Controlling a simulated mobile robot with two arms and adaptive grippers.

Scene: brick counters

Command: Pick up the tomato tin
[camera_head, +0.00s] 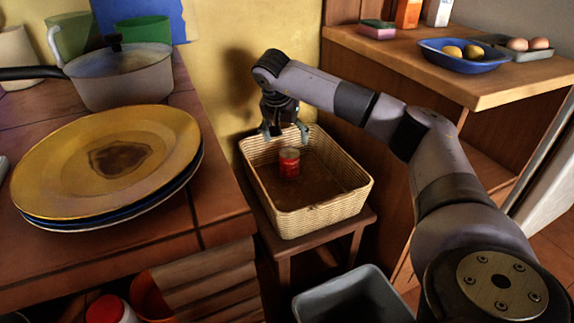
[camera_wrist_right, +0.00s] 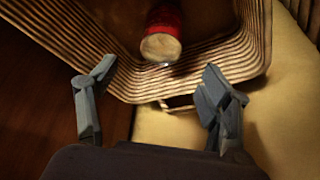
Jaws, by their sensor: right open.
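The tomato tin (camera_head: 289,163) is a small red can with a pale lid, standing upright inside a wicker basket (camera_head: 322,213) in the head view. In the right wrist view the tin (camera_wrist_right: 164,32) shows at the top, beyond the fingertips, with its round top facing the camera. My right gripper (camera_head: 286,131) hangs over the basket's back left rim, above and behind the tin. My left gripper is in neither view.
The basket sits on a small wooden stool (camera_head: 315,240). On the left counter are stacked plates (camera_head: 60,185) and a pot (camera_head: 120,80). On the right shelf is a blue bowl (camera_head: 480,65) with eggs or potatoes. A grey bin (camera_head: 340,300) stands below.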

